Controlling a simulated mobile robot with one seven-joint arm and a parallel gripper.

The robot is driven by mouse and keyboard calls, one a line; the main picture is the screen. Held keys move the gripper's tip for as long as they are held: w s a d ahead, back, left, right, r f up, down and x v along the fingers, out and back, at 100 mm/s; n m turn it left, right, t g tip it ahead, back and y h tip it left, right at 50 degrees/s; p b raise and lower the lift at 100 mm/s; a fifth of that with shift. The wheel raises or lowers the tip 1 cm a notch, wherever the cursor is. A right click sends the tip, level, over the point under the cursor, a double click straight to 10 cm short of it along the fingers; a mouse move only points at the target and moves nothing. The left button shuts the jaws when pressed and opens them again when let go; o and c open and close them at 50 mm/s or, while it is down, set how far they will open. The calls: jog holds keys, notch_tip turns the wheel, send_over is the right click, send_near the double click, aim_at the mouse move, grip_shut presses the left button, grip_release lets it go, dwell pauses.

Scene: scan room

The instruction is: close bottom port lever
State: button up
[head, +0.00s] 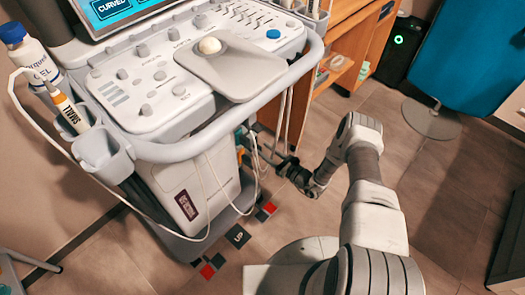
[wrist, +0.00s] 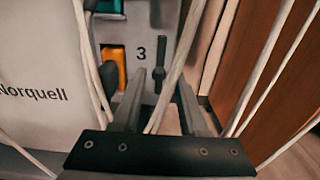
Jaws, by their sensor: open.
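The bottom port, labelled 3, is on the cart's side panel in the wrist view. Its dark lever (wrist: 158,74) stands upright just below and right of the number, with its lower end close to the gap between my fingers. An orange connector (wrist: 113,66) sits left of the lever and also shows in the head view (head: 240,152). My gripper (wrist: 160,90) is open, its two fingers pointing at the panel on either side of the lever's line. In the head view my gripper (head: 281,164) is low beside the cart. The lever cannot be made out there.
White cables (wrist: 181,62) hang in front of the panel and cross between my fingers; others (wrist: 92,65) hang at left. A teal connector (wrist: 108,5) sits above. A wooden cabinet (head: 347,45) stands right of the cart (head: 195,185). Open floor (head: 440,190) lies farther right.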

jog(key=shift+x, duration=0.9)
jog(key=shift+c, duration=0.3)
grip_shut()
